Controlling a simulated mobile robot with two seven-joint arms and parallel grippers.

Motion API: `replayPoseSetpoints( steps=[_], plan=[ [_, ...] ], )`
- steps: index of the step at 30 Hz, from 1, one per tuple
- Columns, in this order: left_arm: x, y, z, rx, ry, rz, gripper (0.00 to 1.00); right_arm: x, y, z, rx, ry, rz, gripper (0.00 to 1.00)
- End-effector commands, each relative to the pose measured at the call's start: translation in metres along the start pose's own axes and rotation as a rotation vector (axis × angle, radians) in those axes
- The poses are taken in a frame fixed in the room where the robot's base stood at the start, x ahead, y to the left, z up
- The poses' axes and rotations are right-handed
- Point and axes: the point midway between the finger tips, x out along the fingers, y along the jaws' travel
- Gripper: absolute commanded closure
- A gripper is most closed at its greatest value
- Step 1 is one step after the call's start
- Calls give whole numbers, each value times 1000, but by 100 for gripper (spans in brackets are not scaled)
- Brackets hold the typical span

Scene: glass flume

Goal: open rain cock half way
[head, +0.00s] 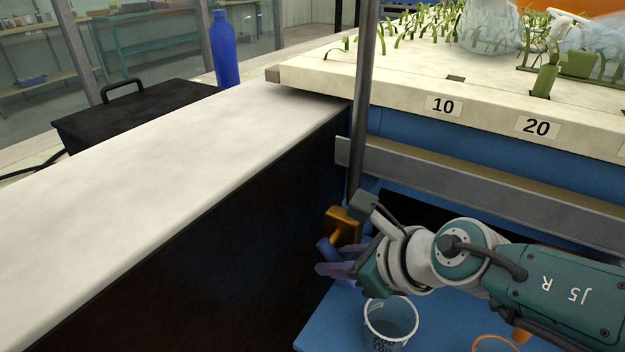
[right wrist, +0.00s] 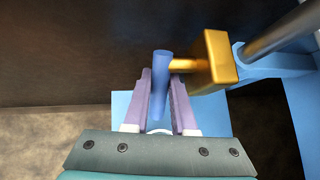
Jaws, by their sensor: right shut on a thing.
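The rain cock is a brass body (head: 342,224) at the foot of a grey vertical pipe (head: 361,110), with a blue lever handle (head: 325,247). In the right wrist view the brass body (right wrist: 207,62) is at the upper right, and its short stem joins the blue handle (right wrist: 161,70). My right gripper (head: 335,268) is at the handle. In the right wrist view its purple fingers (right wrist: 160,100) stand on either side of the handle and are shut on it. My left gripper is not in view.
A clear bucket (head: 391,322) stands on the blue surface (head: 445,318) below my right wrist. A dark-sided bench with a pale top (head: 170,180) is close on the left. The flume edge with labels 10 and 20 (head: 490,120) and a grey rail (head: 480,185) lie above my arm.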

Motion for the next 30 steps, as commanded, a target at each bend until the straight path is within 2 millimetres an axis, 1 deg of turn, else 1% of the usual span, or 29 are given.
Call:
replayPoseSetpoints(
  steps=[1,6,22,23,25,30],
  plan=[
    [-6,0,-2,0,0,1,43,-2,-1,3,-4,14,-1,100],
    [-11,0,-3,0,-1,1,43,-2,-1,1,-10,48,0,100],
    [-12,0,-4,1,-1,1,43,-1,0,-1,-13,63,1,100],
    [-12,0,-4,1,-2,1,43,-1,0,-1,-13,63,1,72],
    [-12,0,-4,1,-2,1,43,-1,0,-1,-13,63,1,64],
    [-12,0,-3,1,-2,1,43,-1,0,0,-13,62,1,63]
  ],
)
